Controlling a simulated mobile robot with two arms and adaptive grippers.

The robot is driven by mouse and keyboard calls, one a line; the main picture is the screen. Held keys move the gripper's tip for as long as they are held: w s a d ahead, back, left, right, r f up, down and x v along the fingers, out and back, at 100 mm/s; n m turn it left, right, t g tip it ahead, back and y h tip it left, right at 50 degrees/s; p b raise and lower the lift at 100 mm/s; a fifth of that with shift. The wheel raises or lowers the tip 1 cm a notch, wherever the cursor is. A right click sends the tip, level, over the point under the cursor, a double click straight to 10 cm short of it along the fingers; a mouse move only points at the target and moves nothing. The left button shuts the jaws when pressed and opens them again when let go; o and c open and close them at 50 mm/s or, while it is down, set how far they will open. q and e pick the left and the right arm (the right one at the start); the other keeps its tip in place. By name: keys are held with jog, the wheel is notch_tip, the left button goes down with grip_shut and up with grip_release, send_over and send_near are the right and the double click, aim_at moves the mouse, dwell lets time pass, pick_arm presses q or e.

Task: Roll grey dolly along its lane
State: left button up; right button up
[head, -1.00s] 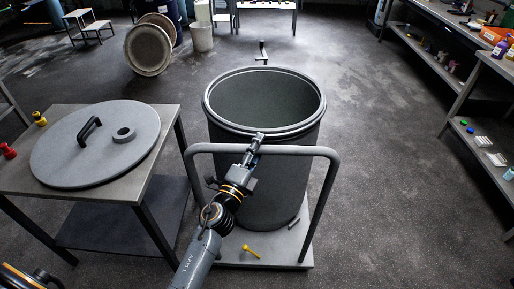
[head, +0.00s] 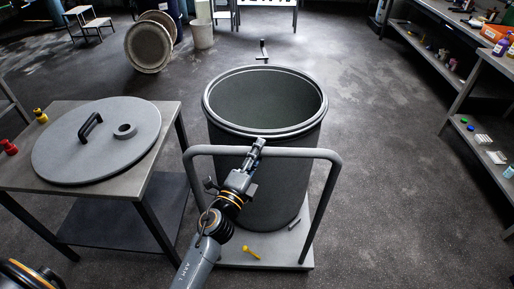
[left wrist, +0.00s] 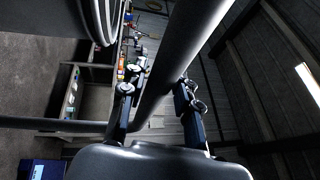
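The grey dolly (head: 245,252) stands in the middle of the head view, with its tubular push handle (head: 310,153) towards me. A large dark open drum (head: 265,165) stands upright on its deck. My left gripper (head: 257,146) is at the middle of the handle's crossbar. In the left wrist view the crossbar (left wrist: 175,65) runs between the two fingers of my left gripper (left wrist: 162,75). The fingers look open around the bar, with a narrow gap at the left finger; contact at the right one is unclear. My right gripper is not in view.
A table (head: 160,118) with a round grey lid (head: 70,140) stands close on the left. Shelving (head: 470,100) lines the right side. Floor beyond the drum is clear up to a spool (head: 147,47).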

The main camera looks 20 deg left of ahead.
pick_arm(q)
jog(key=shift+o, duration=0.9)
jog(key=shift+w, duration=0.3)
jog(key=v, duration=0.7)
jog(key=shift+s+f, duration=0.15)
jog(key=shift+s, duration=0.15)
jog(key=shift+a, duration=0.1)
